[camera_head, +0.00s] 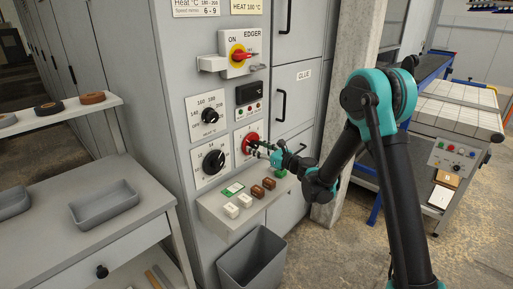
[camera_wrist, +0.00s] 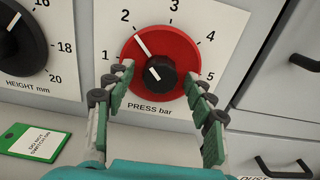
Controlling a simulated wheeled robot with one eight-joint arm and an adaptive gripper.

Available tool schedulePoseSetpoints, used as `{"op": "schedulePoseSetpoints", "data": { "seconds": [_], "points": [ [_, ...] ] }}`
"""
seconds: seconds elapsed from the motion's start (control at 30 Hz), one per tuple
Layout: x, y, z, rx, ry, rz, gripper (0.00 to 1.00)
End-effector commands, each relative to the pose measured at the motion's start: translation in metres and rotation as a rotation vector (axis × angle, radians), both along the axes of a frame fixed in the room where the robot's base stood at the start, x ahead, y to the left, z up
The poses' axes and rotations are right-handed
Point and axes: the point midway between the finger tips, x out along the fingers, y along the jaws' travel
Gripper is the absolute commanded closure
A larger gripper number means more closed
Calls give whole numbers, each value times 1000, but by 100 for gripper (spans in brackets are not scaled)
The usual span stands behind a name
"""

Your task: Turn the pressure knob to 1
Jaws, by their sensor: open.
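The pressure knob (camera_wrist: 190,50) is a red disc with a black hub, on a white plate marked 1 to 5 and "PRESS bar". Its white pointer line slants up and left, at about the 2. The 1 is at the knob's left side. My gripper (camera_wrist: 158,78) is open, with one finger at the lower left and one at the lower right of the knob, the hub between them. I cannot tell whether the fingertips touch it. In the head view the red knob (camera_head: 247,139) is partly hidden behind my gripper (camera_head: 256,148).
The height knob (camera_wrist: 18,38) is left of the pressure knob. A shelf (camera_head: 222,217) below the dials holds small white and brown blocks and green tags. A red and yellow edger switch (camera_head: 238,55) sits above. A grey bin (camera_head: 252,262) stands below.

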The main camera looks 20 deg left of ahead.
Motion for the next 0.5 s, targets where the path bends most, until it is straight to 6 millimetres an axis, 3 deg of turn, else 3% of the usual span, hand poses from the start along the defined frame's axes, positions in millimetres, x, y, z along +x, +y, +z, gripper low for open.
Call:
{"op": "schedulePoseSetpoints", "data": {
  "seconds": [0.07, 0.43, 0.5],
  "points": [
    [0, 0, 0, 0, 0, 0, 49],
    [0, 0, 0, 0, 0, 1, 95],
    [0, 0, 0, 0, -1, 1, 96]
  ]
}}
